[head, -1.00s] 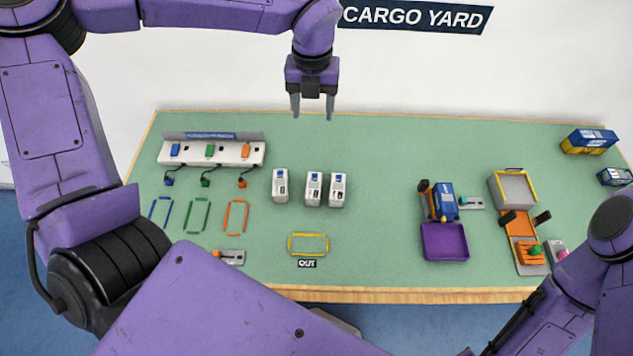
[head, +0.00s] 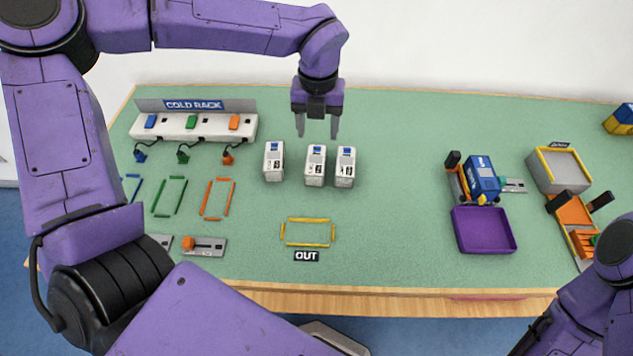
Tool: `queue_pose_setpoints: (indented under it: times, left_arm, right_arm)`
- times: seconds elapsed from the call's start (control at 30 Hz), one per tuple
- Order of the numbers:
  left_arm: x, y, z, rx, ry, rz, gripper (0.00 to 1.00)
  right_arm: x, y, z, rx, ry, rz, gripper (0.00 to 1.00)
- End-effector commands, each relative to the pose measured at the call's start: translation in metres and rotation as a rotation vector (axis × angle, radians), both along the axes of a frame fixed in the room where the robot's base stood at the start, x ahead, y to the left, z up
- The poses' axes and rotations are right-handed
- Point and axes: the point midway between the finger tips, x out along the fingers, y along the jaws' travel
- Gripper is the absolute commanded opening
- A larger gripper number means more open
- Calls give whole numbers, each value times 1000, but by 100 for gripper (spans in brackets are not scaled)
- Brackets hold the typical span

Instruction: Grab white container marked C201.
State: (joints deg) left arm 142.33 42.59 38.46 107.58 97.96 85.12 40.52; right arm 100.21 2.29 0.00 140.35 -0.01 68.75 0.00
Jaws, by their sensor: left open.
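Three white containers with blue tops stand side by side on the green table: a left one (head: 273,162), a middle one (head: 315,166) and a right one (head: 345,167). Their dark markings are too small to read, so I cannot tell which is C201. My left gripper (head: 317,135) is open and empty, pointing down. In the picture its fingertips lie just above the middle container, with one finger to each side; the height above the table is hard to tell. My right gripper is outside the picture; only part of the right arm shows.
A cold rack (head: 193,126) with blue, green and orange plugs stands at back left. Coloured outlines lie before it, and a yellow outline (head: 308,233) marked OUT is at front. A purple tray (head: 484,230) and a blue container (head: 482,180) are on the right. The table between is clear.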

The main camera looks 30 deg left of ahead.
Motion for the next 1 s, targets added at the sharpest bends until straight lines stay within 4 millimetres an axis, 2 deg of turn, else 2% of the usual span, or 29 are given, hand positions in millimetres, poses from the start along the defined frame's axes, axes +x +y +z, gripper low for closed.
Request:
queue_pose_setpoints:
  times: [0.03, 0.07, 0.3, 0.47, 0.7, 0.97, 1.0]
  left_arm:
    - [0, 0, -9, -1, -1, 0, 61]
    - [0, 0, -11, 0, 0, -1, 61]
    - [-1, 0, -49, 1, 3, -1, 61]
    - [-3, 0, -67, 0, 2, -2, 61]
    - [-6, 2, -107, 1, 0, 1, 61]
    - [-6, 2, -111, 0, -1, 1, 61]
    - [-6, 2, -111, 0, -1, 1, 48]
  right_arm:
    - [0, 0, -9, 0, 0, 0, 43]
    - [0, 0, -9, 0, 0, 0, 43]
    - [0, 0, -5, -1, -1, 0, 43]
    - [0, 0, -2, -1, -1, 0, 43]
    - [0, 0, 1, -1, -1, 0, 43]
    - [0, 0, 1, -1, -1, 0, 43]
    - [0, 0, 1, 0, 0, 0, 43]
